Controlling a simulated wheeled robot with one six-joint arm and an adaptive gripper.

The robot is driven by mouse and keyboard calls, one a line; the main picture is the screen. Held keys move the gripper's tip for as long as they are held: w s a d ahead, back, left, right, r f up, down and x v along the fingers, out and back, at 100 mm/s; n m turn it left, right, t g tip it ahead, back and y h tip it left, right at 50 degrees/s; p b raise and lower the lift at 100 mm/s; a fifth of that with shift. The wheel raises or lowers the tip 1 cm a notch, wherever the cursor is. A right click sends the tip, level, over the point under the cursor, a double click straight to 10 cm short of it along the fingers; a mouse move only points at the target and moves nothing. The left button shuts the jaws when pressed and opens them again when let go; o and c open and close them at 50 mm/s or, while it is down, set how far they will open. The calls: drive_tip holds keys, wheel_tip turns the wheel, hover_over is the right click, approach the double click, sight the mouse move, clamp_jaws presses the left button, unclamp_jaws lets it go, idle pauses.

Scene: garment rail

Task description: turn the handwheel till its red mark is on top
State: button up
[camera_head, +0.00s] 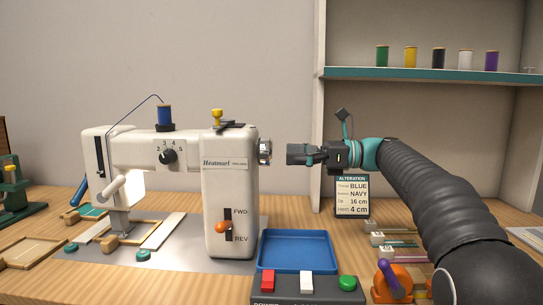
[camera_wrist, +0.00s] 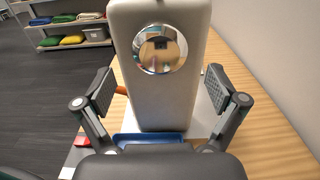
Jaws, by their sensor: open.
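The handwheel (camera_head: 264,151) is a small shiny metal disc on the right end of the white sewing machine (camera_head: 229,195). In the wrist view it faces me as a round mirror-like face (camera_wrist: 159,49) high on the machine's end. I cannot make out its red mark in either view. My gripper (camera_head: 290,154) points left at the handwheel, at about its height, with a small gap between them. In the wrist view my gripper (camera_wrist: 168,93) has its two fingers spread wide and nothing between them; the wheel appears above the middle of the gap.
An alteration card (camera_head: 352,196) stands behind my arm. Spools (camera_head: 410,57) sit on a shelf above. The air around the wheel looks clear.

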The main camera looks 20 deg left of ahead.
sight(271, 153)
drive_tip(key=shift+x, duration=2.35)
drive_tip(key=c, duration=1.1)
